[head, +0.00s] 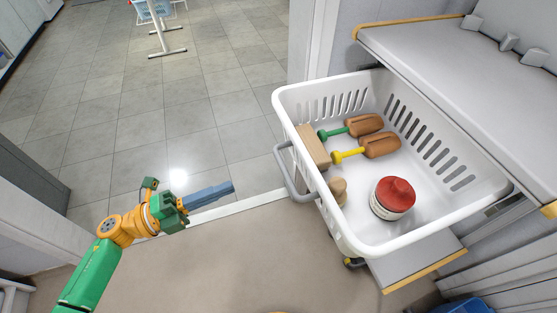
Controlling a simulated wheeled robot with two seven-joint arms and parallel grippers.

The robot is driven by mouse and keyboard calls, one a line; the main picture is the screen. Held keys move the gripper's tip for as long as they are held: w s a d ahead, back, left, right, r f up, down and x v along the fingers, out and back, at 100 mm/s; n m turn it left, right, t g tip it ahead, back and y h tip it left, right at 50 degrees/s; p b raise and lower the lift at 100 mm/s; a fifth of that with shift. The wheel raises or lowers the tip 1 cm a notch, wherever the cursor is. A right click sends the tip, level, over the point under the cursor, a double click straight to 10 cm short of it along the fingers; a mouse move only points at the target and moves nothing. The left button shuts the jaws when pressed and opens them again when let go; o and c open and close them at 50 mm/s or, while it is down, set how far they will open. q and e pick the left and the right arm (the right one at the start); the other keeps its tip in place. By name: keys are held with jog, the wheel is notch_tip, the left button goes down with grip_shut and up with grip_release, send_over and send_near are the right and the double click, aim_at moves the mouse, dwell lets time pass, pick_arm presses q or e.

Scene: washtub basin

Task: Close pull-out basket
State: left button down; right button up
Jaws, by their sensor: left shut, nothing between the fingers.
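The pull-out basket (350,232) is white plastic with slotted walls. It stands pulled out from under a grey counter, with a grey handle (291,176) on its left-facing front. Inside lie a red-lidded jar (392,197), two brown brushes with green and yellow handles (372,147), a tan block (313,147) and a small wooden piece (338,190). My left gripper (232,187) is shut and empty, left of the handle and apart from it, its fingers pointing right toward it. My right gripper is not in view.
The grey counter (440,50) with yellow edging overhangs the basket's right side. A lower yellow-edged board (425,268) sits below the basket. Open tiled floor (190,90) lies to the left and back, with a white-legged stand (158,30) far off. A blue item (465,307) shows at the bottom right.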

pick_arm(q)
jog(key=d+r+m+p, duration=0.1)
jog(key=d, duration=0.1)
jog(key=p, duration=0.1)
send_near(303, 164)
jog(key=shift+g, duration=0.4)
jog(key=x, duration=0.6)
jog(key=shift+w+d+r, duration=0.15)
jog(key=shift+w+d, duration=0.1)
jog(key=shift+d, duration=0.05)
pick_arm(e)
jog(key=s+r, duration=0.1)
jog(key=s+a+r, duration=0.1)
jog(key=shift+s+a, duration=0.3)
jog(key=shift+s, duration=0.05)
pick_arm(q)
jog(key=shift+d, duration=0.1)
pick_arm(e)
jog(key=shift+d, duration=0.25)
